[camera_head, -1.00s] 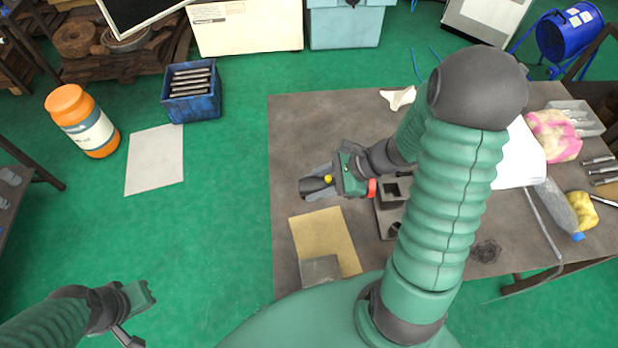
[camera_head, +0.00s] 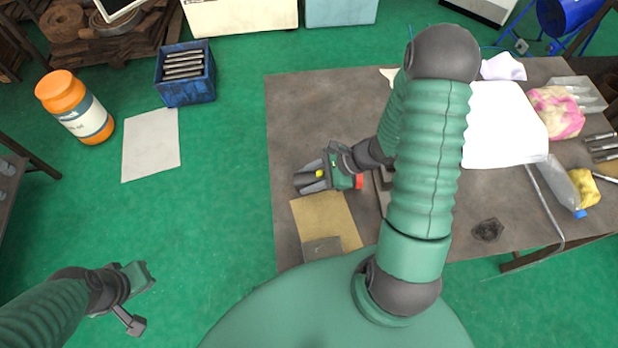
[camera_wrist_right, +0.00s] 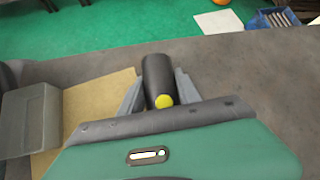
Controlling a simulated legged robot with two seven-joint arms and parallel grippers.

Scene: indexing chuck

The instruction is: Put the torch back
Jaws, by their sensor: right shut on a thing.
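The torch (camera_head: 308,179) is a black cylinder with a yellow button. My right gripper (camera_head: 312,177) is shut on it above the left part of the table. In the right wrist view the torch (camera_wrist_right: 157,76) lies between the two grey fingers (camera_wrist_right: 158,92), its far end pointing away. A red part (camera_head: 359,182) shows at the gripper's right side. A dark block (camera_head: 384,180) on the table is mostly hidden behind my right arm. My left gripper (camera_head: 144,277) hangs over the green floor, away from the table; its finger gap is unclear.
A tan sheet (camera_head: 325,218) and a grey block (camera_head: 322,250) lie just in front of the right gripper. A white cloth (camera_head: 500,125), a pink-yellow bundle (camera_head: 556,112) and a bottle (camera_head: 562,185) are at the table's right. The table's far left is bare.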

